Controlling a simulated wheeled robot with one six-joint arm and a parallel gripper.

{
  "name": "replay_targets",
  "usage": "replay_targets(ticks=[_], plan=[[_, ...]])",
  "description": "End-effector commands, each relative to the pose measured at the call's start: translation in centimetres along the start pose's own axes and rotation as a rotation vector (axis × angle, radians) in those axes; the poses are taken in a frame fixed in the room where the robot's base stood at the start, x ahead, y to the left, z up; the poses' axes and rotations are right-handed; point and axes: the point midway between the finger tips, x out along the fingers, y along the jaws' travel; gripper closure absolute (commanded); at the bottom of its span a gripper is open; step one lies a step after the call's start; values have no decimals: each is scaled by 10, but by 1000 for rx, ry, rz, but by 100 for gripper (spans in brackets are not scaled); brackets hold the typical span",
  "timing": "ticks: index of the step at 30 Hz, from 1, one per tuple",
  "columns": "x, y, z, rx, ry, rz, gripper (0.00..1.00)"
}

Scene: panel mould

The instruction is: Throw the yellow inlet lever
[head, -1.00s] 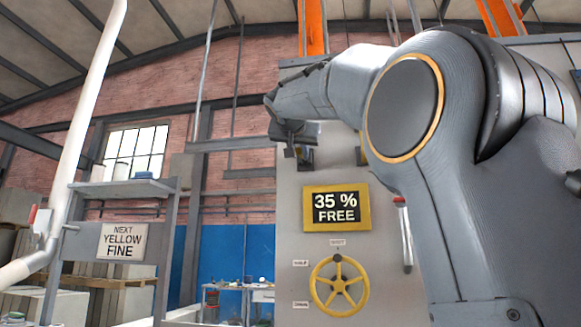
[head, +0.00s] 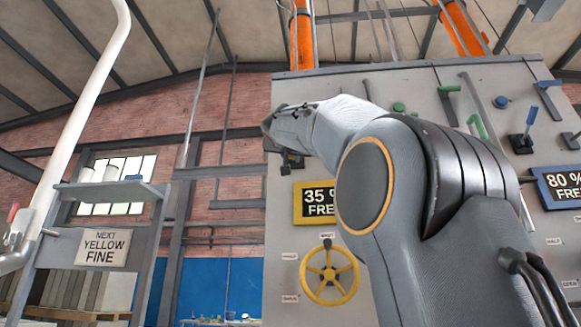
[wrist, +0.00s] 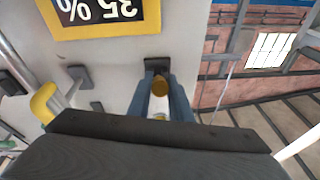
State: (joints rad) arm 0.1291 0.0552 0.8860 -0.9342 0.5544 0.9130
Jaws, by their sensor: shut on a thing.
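In the wrist view the yellow lever handle (wrist: 159,87) stands out from a dark bracket (wrist: 157,65) on the grey panel. My gripper (wrist: 161,92) is shut on it, one blue-grey finger on each side. Its lower part is hidden between the fingers. A second yellow handle (wrist: 43,102) with its own grey bracket (wrist: 78,74) is to the left, apart from the fingers. In the head view my arm hides the yellow handle; a dark bracket (head: 292,161) shows just under the wrist.
A yellow-framed sign (head: 308,203) reading 35 % free is partly behind my arm, above a yellow handwheel (head: 329,276). Green levers (head: 478,126) and blue levers (head: 529,117) are on the right of the panel. A sign (head: 103,248) reads "next yellow fine".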

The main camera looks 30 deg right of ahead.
Motion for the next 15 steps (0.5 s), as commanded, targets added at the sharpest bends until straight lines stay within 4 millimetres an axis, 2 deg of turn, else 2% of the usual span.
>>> replay_targets(ticks=[3, 15], plan=[[0, 2, 5, -1, 17, 0, 100], [1, 2, 5, -2, 39, -4, 100]])
